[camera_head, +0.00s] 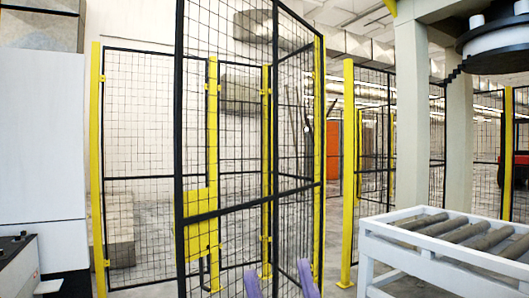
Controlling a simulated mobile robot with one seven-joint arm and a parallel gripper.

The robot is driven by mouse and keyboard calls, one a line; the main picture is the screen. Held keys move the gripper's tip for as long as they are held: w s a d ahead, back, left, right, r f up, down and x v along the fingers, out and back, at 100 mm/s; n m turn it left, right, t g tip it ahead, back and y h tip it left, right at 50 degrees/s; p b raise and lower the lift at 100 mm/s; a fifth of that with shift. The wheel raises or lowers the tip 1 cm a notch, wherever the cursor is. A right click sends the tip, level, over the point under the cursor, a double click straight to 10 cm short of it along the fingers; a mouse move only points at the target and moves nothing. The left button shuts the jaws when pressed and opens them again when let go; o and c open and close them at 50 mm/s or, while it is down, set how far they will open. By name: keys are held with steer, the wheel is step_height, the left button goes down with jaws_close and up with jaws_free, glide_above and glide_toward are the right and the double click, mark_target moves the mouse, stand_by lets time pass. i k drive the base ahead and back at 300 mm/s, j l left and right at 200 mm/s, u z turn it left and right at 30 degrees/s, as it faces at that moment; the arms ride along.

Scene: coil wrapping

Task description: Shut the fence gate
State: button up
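The fence gate (228,214) is a tall black-framed wire mesh panel in the middle of the head view. It appears to stand swung open toward me, its near edge at left and its far edge by a yellow post (319,150). A yellow plate (201,235) shows at its lower left; I cannot tell whether it is on the gate or behind it. My gripper (280,284) shows as two purple fingers at the bottom edge, spread apart, in front of the gate's lower part. Whether they touch the gate is unclear, and the rest of the gripper is out of view.
A white roller conveyor (398,247) stands at the lower right, beneath a machine with a dark round head (492,40). A white cabinet (42,140) fills the left side. More mesh fence (150,140) with yellow posts stands behind. Bare floor shows between gate and conveyor.

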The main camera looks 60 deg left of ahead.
mark_target(194, 213)
steer(key=j+u, duration=0.1)
steer(key=j, duration=0.85)
steer(key=j+u, duration=0.1)
steer(key=j, duration=0.9)
steer(key=j+u, duration=0.1)
steer(key=j, duration=0.9)
steer(key=j+u, duration=0.1)
steer(key=j, duration=0.85)
steer(key=i+j+u, duration=0.1)
steer(key=j, duration=0.9)
steer(key=k+l+u, duration=0.15)
steer(key=u, duration=0.15)
steer(key=k+l+u, duration=0.3)
steer(key=i+j, duration=0.05)
steer(key=i, duration=0.05)
